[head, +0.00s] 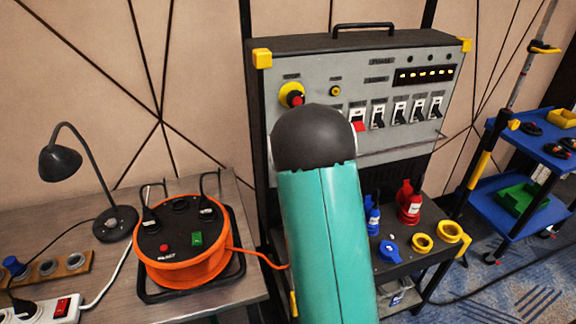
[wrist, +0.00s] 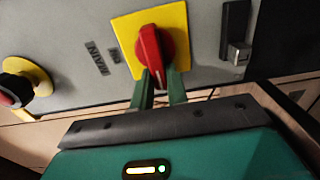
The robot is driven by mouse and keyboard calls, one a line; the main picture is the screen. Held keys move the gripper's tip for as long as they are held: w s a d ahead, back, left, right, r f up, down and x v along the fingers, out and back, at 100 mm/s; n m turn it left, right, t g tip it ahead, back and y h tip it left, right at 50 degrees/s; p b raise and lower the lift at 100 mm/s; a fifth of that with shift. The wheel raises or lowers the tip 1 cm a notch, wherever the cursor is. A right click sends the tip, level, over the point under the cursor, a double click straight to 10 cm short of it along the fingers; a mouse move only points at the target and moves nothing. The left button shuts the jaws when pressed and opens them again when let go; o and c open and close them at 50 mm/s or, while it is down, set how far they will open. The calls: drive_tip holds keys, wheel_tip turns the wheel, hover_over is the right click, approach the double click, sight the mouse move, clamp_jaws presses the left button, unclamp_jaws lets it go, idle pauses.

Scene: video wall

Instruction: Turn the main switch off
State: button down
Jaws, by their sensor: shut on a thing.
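The main switch is a red rotary handle (wrist: 150,48) on a square yellow plate (wrist: 123,32) in the wrist view. The plate sits on a grey panel, with a label reading MAIN beside it. The handle stands nearly upright in this view, leaning slightly. My gripper (wrist: 160,76) is at the handle's lower end, its two green fingers shut on it. In the head view my teal arm and its dark rounded joint hide the main switch and my gripper.
The grey control panel (head: 370,146) carries an emergency stop (head: 292,95) and several black breakers. A shelf (head: 432,262) with coloured plugs is below. An orange cable reel (head: 183,268) and a lamp (head: 63,158) stand at left. A blue cart (head: 497,206) is at right.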

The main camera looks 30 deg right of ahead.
drive_tip(key=shift+d, duration=0.1)
drive_tip(key=c, duration=1.4)
unclamp_jaws()
drive_tip(key=shift+s, duration=0.15)
drive_tip(key=v, duration=1.3)
drive_tip(key=shift+s, duration=0.25)
